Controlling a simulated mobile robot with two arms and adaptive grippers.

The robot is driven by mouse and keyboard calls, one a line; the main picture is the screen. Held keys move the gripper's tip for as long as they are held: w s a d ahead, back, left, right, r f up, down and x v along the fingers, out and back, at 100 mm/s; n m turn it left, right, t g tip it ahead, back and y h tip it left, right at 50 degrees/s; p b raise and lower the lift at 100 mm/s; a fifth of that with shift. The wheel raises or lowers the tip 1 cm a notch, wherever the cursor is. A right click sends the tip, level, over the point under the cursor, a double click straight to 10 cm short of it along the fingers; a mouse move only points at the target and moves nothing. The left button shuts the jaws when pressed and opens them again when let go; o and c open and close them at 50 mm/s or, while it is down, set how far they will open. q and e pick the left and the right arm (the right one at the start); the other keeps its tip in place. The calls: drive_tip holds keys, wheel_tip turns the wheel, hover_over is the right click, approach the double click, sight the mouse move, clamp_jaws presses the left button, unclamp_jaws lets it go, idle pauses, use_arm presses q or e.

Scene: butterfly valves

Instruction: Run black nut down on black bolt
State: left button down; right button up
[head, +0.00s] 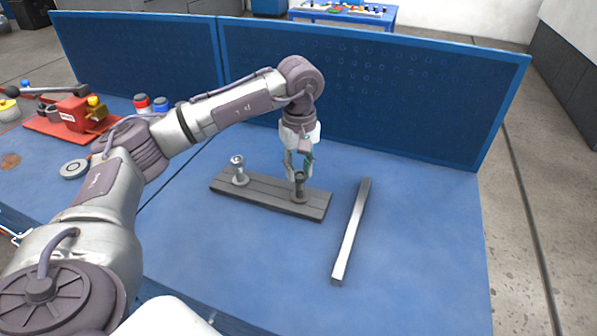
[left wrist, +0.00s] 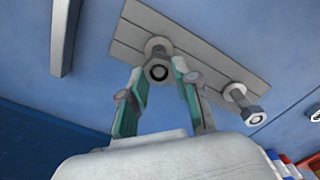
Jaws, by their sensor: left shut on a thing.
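The black bolt (head: 299,188) stands upright near the right end of a dark grey plate (head: 265,200). A dark nut (left wrist: 159,69) sits around its top end, between the fingers in the left wrist view. My left gripper (head: 299,169) points down over this bolt, with its fingers shut on the nut from both sides. The fingers partly hide the nut in the head view. A silver bolt with a nut at its top (head: 238,167) stands near the plate's left end; it also shows in the left wrist view (left wrist: 244,105). My right gripper is not in view.
A long metal bar (head: 351,230) lies on the blue table (head: 420,250) right of the plate. A blue pegboard (head: 400,95) stands behind. A red vise (head: 72,115) and cans (head: 143,103) are at the left. The table's front right is clear.

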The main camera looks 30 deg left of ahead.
use_arm(q)
drive_tip(key=m+b, duration=0.1)
drive_tip(key=m, duration=0.5)
drive_tip(key=shift+d+f, duration=0.1)
drive_tip(key=m, duration=0.7)
drive_tip(key=shift+w+b, duration=0.1)
drive_tip(key=shift+b, duration=0.3)
drive_tip(key=c, duration=1.1)
unclamp_jaws()
